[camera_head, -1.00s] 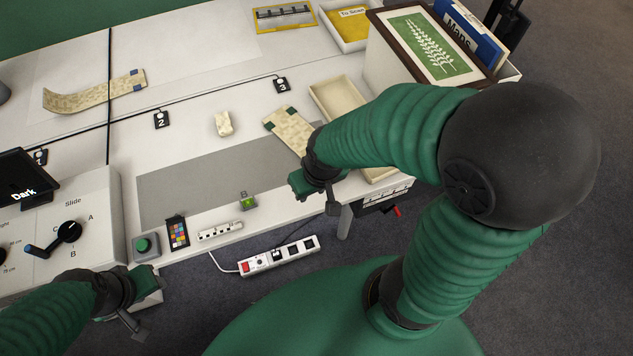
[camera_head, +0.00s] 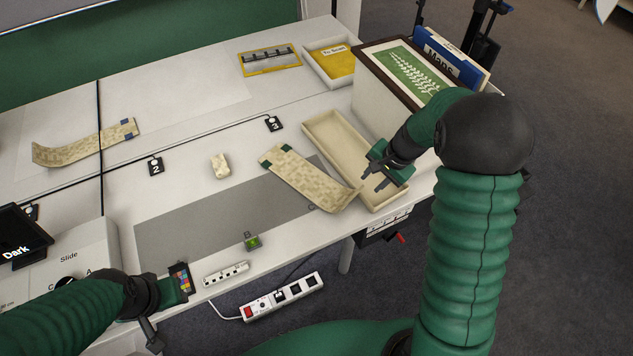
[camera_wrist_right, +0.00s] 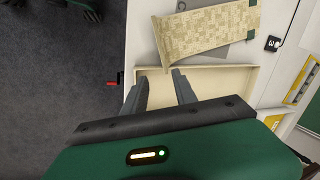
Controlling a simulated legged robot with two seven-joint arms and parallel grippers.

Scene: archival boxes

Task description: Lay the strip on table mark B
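A beige patterned strip with green end tabs (camera_head: 305,180) lies on the table, partly on the grey mat (camera_head: 215,210). Its near right end looks curled and reaches the cream tray's edge; it also shows in the right wrist view (camera_wrist_right: 205,30). A second, curved patterned strip with blue tabs (camera_head: 80,146) lies at the far left. My right gripper (camera_head: 371,181) is open and empty above the cream tray (camera_head: 330,122), right of the green-tabbed strip; its fingers are apart in the wrist view (camera_wrist_right: 160,82). My left gripper (camera_head: 178,287) is by the colour card; its fingers are unclear.
A small cream block (camera_head: 220,166) and the number tags 2 (camera_head: 155,167) and 3 (camera_head: 274,124) sit on the table. A large box with a framed picture (camera_head: 405,72) stands behind the tray. A power strip (camera_head: 282,297) is beyond the front edge. The mat's left half is clear.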

